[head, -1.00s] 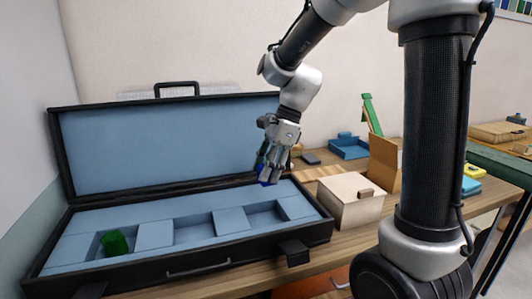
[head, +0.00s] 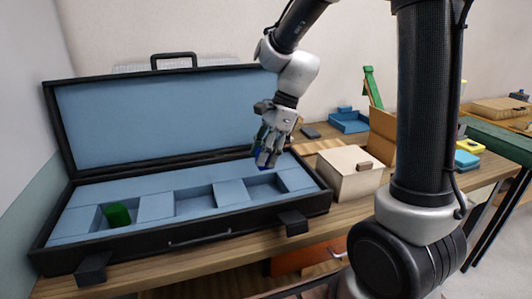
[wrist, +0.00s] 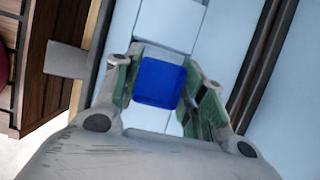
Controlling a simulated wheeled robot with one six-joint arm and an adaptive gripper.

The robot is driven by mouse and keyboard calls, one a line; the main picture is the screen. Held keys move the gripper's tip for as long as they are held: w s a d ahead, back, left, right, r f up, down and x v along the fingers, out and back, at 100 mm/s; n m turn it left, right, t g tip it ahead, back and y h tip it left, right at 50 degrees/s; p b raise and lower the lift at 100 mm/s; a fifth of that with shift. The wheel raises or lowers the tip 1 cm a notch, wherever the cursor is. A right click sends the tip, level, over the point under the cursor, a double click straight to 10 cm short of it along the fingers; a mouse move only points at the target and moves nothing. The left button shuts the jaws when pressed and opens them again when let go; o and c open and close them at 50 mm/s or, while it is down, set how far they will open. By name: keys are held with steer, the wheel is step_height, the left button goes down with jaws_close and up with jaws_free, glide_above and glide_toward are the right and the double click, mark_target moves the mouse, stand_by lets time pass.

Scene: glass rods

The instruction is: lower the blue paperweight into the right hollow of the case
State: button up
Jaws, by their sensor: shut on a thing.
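The blue paperweight (wrist: 159,82) is held between the two fingers of my gripper (wrist: 162,88) in the wrist view. In the head view my gripper (head: 267,152) hangs just above the right hollow (head: 266,188) of the open case (head: 180,239), and a little of the blue paperweight (head: 263,160) shows between its fingers. The right hollow looks empty. The middle hollow (head: 194,201) is empty. A green block (head: 117,214) sits in the left hollow. The exact gap between the paperweight and the hollow is hard to judge.
The case's raised lid (head: 160,120) stands behind the hollows. A cream box (head: 348,172) stands close to the case's right end. A blue tray (head: 349,121) and a brown upright panel (head: 382,140) are farther back on the wooden table.

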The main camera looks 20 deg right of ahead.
mark_target(265, 169)
stand_by(0.3)
steer(key=shift+f, duration=2.6)
steer(key=shift+f, duration=0.1)
steer(key=o, duration=1.3)
